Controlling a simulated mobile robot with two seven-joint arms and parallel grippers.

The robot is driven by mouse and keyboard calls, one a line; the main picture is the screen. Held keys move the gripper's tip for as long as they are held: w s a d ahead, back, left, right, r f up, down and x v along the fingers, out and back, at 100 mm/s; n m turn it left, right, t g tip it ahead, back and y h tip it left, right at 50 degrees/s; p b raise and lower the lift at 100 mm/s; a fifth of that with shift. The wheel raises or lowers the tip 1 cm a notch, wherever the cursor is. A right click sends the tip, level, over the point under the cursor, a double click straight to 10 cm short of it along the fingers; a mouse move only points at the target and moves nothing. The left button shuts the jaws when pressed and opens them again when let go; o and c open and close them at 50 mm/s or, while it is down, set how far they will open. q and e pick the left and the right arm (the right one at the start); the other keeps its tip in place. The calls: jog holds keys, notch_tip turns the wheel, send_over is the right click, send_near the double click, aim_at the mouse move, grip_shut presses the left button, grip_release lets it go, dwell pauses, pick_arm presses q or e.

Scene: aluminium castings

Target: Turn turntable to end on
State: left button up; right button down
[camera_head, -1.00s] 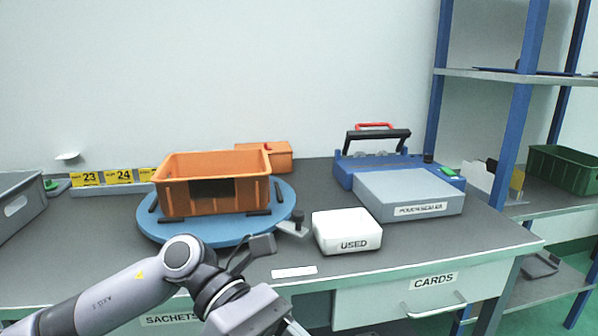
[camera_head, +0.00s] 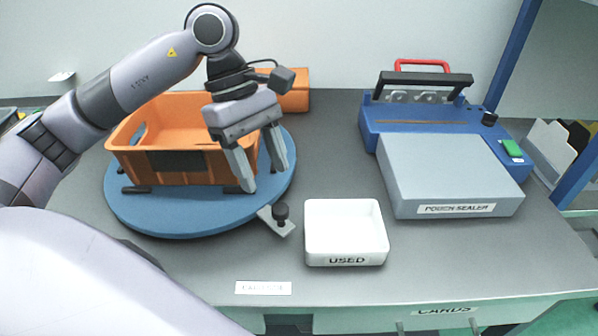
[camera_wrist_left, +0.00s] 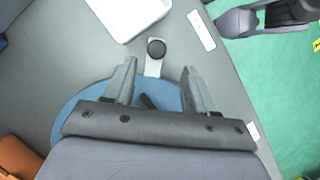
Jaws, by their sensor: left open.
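The blue round turntable (camera_head: 180,215) lies on the grey bench, with an orange crate (camera_head: 125,160) on top, a long side facing the front. Dark stops sit around the crate's base. A metal bracket with a black knob (camera_head: 281,212) is at the turntable's front right edge. My left gripper (camera_head: 267,182) is open and empty, pointing down over the turntable's right side beside the crate. In the left wrist view the open fingers (camera_wrist_left: 160,68) point toward the knob (camera_wrist_left: 156,48), with blue turntable (camera_wrist_left: 75,110) beneath. My right gripper is not in view.
A white USED tray (camera_head: 375,222) stands right of the bracket. A blue pouch sealer (camera_head: 375,120) with a grey front block (camera_head: 440,165) is further right. A smaller orange bin (camera_head: 295,92) stands behind. A white label strip (camera_head: 263,288) lies near the bench front.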

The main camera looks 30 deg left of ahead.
aim_at(280, 207)
pick_arm(q)
jog(key=x, duration=0.7)
jog(key=shift+w, duration=0.25)
grip_shut()
